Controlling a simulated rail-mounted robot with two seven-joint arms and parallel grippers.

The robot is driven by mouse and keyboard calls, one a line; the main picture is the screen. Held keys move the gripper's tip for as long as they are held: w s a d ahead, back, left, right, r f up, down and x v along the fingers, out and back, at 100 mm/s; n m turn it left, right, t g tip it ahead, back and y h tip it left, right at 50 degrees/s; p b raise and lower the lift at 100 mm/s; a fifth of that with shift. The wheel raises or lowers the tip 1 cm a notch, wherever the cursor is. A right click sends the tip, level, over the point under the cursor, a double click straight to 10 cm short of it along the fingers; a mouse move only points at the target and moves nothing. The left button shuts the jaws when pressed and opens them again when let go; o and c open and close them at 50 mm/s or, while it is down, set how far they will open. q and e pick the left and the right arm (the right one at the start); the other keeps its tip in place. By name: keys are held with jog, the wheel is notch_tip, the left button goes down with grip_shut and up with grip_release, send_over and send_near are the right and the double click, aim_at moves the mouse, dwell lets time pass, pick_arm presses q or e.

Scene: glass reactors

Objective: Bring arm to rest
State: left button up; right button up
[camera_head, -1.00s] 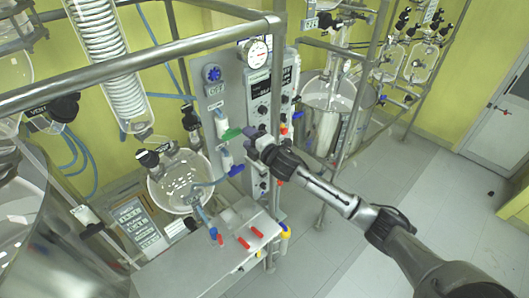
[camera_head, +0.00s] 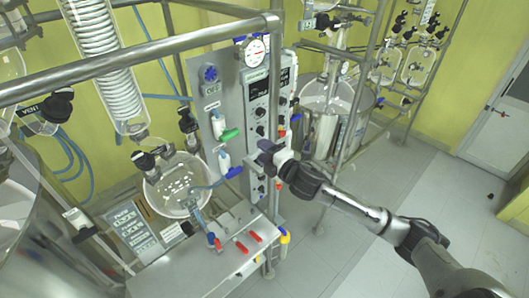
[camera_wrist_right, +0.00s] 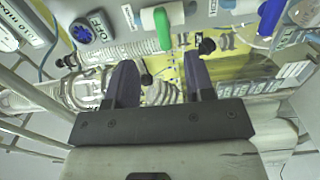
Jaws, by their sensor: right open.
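My right arm (camera_head: 360,212) comes in from the lower right of the head view. Its gripper (camera_head: 266,152) is in front of the grey control panel, close to the green-handled (camera_head: 229,134) and blue-handled (camera_head: 234,172) valves. In the right wrist view the two dark fingers of the right gripper (camera_wrist_right: 160,82) are spread apart with nothing between them. The green handle (camera_wrist_right: 168,16) lies beyond the fingertips there, apart from them. My left gripper is not seen in either view.
The control panel (camera_head: 217,97) carries knobs and a pressure gauge (camera_head: 254,48). A glass bowl (camera_head: 176,186) stands left of it. Red valve handles (camera_head: 256,236) lie on the lower bench. Metal frame rails (camera_head: 140,62) cross the upper left. Open floor (camera_head: 420,200) lies at the right.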

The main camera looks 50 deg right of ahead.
dwell(0.4)
jog(key=s+d+f+m+g+h, duration=0.2)
jog(key=d+m+g+h, duration=0.15)
jog(key=m, duration=0.25)
jog(key=s+a+f+m+g+y+p, duration=0.1)
jog(key=s+a+f+m+g, duration=0.2)
jog(key=s+a, duration=0.6)
jog(key=s+a+f+m+g+y+p, duration=0.2)
jog(key=s+a+f+g, duration=0.2)
jog(key=s+a+f, duration=0.4)
jog(key=s+a+f+m+g+y+p, duration=0.2)
jog(key=s+a, duration=0.7)
jog(key=s, duration=0.5)
notch_tip(320, 180, down, 4)
jog(key=shift+s+a+r+m+g, duration=0.15)
jog(key=shift+s+a+m+g, duration=0.2)
jog(key=shift+m+g, duration=0.55)
jog(key=shift+y, duration=0.25)
jog(key=shift+c, duration=0.5)
